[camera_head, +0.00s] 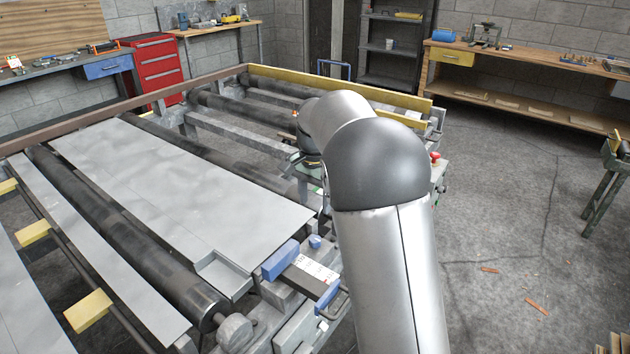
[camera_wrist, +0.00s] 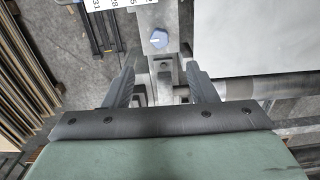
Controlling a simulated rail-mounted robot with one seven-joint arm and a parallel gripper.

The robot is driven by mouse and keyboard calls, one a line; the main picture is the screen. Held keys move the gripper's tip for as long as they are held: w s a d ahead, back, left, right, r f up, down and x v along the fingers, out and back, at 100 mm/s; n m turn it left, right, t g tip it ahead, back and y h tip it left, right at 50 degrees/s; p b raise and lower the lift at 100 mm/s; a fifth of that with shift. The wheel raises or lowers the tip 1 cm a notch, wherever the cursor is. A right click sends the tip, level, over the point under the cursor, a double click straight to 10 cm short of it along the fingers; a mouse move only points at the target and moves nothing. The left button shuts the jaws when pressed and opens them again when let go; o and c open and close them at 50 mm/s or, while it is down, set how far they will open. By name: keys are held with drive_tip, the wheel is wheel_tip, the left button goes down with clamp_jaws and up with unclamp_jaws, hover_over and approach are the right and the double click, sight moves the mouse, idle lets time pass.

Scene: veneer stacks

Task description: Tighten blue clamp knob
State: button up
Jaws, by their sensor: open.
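The blue clamp knob (camera_wrist: 158,38) shows in the wrist view as a small round knob with a pale mark, on a grey metal bar. It lies just beyond my fingertips, roughly in line with the gap between them. My gripper (camera_wrist: 160,73) is open, with nothing between its two dark fingers. A small blue knob (camera_head: 315,241) in the head view, beside the grey frame to the left of my arm, looks like the same one. My arm hides most of my gripper there. I cannot tell the height between fingers and knob.
A grey sheet (camera_head: 180,185) lies across dark rollers (camera_head: 110,225). Blue clamp blocks (camera_head: 281,259) and a scale sit at its front end. A red button (camera_head: 435,157) is right of my arm. Benches (camera_head: 530,55) line the walls; the right floor is mostly clear.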

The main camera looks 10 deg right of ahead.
wheel_tip(320, 180, up, 5)
drive_tip(key=shift+r, duration=0.2)
idle(0.3)
drive_tip(key=s+f+n, duration=0.2)
drive_tip(key=s+n, duration=0.1)
drive_tip(key=s, duration=0.8)
drive_tip(key=s+f+n+p, duration=0.1)
drive_tip(key=s+f+n, duration=0.2)
drive_tip(key=s, duration=0.8)
drive_tip(key=s+f+n, duration=0.3)
drive_tip(key=s+n, duration=0.1)
drive_tip(key=s, duration=0.6)
drive_tip(key=shift+s+a, duration=0.4)
